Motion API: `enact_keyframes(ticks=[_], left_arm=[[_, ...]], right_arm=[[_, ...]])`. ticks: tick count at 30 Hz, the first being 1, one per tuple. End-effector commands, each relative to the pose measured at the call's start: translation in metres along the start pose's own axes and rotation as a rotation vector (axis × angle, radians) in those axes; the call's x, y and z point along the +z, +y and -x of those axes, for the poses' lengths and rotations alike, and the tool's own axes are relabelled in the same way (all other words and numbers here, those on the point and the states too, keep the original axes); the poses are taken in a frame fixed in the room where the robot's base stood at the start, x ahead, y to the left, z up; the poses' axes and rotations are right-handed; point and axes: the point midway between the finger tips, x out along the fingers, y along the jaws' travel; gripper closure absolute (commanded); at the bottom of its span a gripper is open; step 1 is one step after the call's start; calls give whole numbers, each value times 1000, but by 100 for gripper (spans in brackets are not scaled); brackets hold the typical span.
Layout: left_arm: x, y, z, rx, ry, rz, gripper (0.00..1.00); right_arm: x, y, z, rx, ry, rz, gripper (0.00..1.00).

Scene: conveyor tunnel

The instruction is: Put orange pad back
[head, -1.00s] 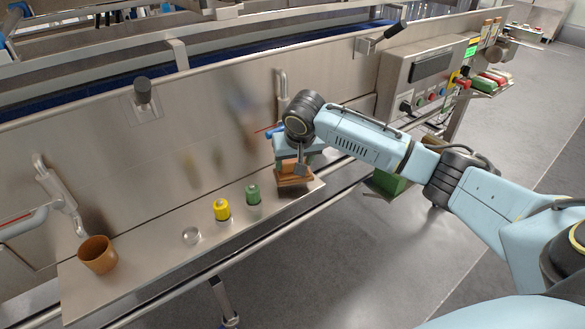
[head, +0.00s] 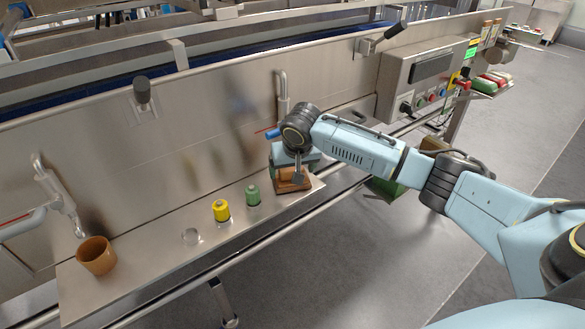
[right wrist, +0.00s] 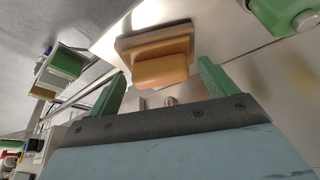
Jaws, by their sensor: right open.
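The orange pad (head: 291,184), a brown-orange block with a rounded grip, sits at the right end of the metal shelf (head: 150,272). In the right wrist view the pad (right wrist: 161,69) lies just ahead of the fingers, with a dark layer along its far edge. My right gripper (head: 291,170) is low over the pad, partly hiding it. In the right wrist view its green fingers (right wrist: 160,72) are spread apart, one on each side of the grip, with gaps visible. My left gripper does not show.
The steel panel (head: 210,130) rises behind. A rail (head: 240,243) runs along the front.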

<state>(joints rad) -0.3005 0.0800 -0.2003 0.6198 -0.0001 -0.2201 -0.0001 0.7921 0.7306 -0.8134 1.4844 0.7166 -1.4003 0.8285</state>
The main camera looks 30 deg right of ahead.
Motion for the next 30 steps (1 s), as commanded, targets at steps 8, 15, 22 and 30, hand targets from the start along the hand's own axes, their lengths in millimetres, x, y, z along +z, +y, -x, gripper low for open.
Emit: enact_keyframes(ticks=[8, 15, 22, 30], left_arm=[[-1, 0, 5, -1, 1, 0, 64], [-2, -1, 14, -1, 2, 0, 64], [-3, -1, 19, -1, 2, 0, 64], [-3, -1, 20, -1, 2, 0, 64]], right_arm=[[-2, 0, 26, -1, 2, 1, 15], [-2, 0, 79, -1, 3, 1, 15], [-2, 0, 114, -1, 1, 0, 15], [-1, 0, 123, 0, 0, -1, 15]])
